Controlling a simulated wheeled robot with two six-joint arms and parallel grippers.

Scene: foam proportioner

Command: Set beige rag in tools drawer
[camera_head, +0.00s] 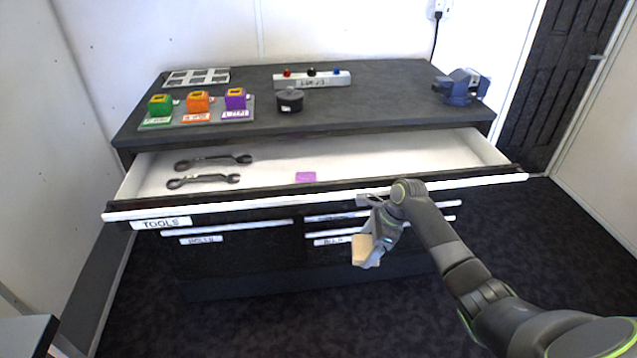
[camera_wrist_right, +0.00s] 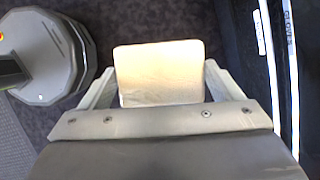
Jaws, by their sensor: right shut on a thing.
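The beige rag (camera_head: 363,249) is a small flat block held in my right gripper (camera_head: 372,257), in front of the cabinet and below the drawer's front edge. In the right wrist view the rag (camera_wrist_right: 160,73) lies between the two fingers of my right gripper (camera_wrist_right: 160,92). The tools drawer (camera_head: 350,152), labelled TOOLS, is pulled open at the top of the cabinet. My left gripper is not in view.
On the dark worktop (camera_head: 375,95) stand green, orange and purple boxes (camera_head: 198,102), a black round pot (camera_head: 290,99), a white block with coloured knobs (camera_head: 312,79) and a blue vise (camera_head: 461,86). Closed drawers lie below. The drawer's right part is clear.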

